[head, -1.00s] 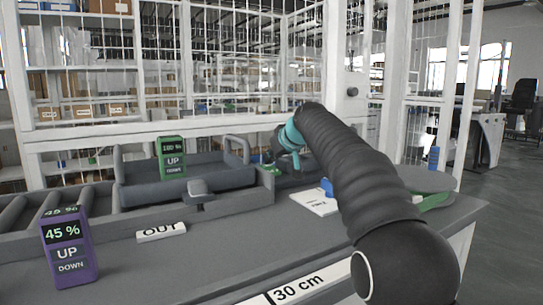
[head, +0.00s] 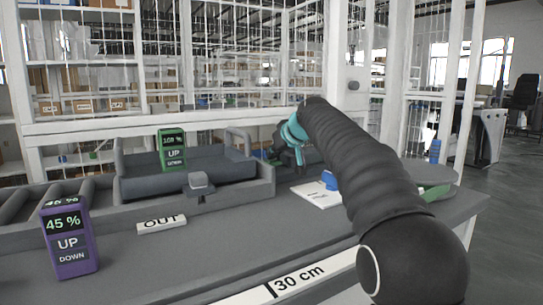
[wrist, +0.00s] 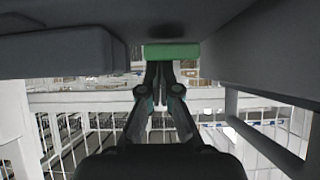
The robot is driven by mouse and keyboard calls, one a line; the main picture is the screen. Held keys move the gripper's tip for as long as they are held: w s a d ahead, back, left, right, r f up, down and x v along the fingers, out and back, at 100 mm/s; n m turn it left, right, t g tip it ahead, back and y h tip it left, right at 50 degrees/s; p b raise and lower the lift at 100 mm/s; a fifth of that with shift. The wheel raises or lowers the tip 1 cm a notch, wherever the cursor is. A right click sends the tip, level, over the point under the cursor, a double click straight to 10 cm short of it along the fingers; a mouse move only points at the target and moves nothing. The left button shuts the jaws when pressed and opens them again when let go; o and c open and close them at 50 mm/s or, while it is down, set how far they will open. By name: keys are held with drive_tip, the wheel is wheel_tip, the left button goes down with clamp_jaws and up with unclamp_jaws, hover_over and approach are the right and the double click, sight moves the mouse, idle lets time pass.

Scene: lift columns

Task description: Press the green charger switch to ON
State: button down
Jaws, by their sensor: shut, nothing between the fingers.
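My gripper (wrist: 159,72) is shut and empty in the wrist view, its two fingers pointing up the picture. A plain green bar (wrist: 172,52) lies just beyond the fingertips, on the underside of dark grey parts; I cannot tell if the fingers touch it. No ON or OFF marking is readable on it, so I cannot confirm it is the charger switch. In the head view my gripper (head: 287,148) is at the far side of the bench, right of the grey tray, its fingertips mostly hidden. A small green patch (head: 275,161) shows beside it.
A green UP/DOWN column (head: 173,150) stands at the tray (head: 205,193). A purple column (head: 68,240) reading 45 % stands front left. An OUT label (head: 161,224) and a white booklet (head: 313,195) lie on the bench. White frame posts and mesh rise behind.

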drive_tip(key=shift+r, duration=0.15)
drive_tip(key=r+p, duration=0.2)
drive_tip(key=r, duration=0.1)
drive_tip(key=r+p, duration=0.1)
drive_tip(key=shift+w+a+r+p, duration=0.15)
drive_tip(key=shift+w+r+p, duration=0.15)
drive_tip(key=shift+p, duration=0.1)
drive_tip(key=s+d+r, duration=0.3)
drive_tip(key=s+r, duration=0.2)
drive_tip(key=r, duration=0.2)
drive_tip(key=shift+r+b, duration=0.15)
drive_tip(key=shift+b, duration=0.2)
drive_tip(key=shift+d, duration=0.1)
